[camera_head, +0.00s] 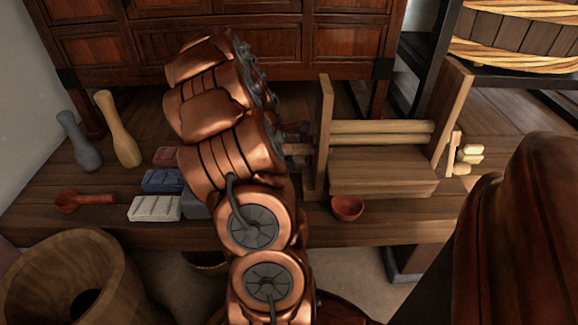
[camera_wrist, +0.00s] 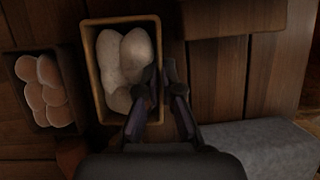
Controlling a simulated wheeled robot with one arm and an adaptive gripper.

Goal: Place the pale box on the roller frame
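The pale box (camera_head: 155,208), whitish with a ridged top, lies near the front edge of the low wooden bench in the head view, left of my arm. The roller frame (camera_head: 382,180) stands on the bench to the right, with two upright boards, pale rollers and a wooden block between them. In the wrist view my gripper (camera_wrist: 160,78) shows dark fingers with a narrow gap and nothing visibly held. They overlap the right side of a tan wooden tray (camera_wrist: 93,70) with pale rounded lumps.
Blue (camera_head: 163,181) and red (camera_head: 166,156) blocks lie behind the pale box; a grey block (camera_head: 196,206) is beside it. A red bowl (camera_head: 347,207) stands before the frame. A red spoon (camera_head: 84,199) and two pestle-like pieces (camera_head: 118,130) are at left. A barrel (camera_head: 62,280) stands in front.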

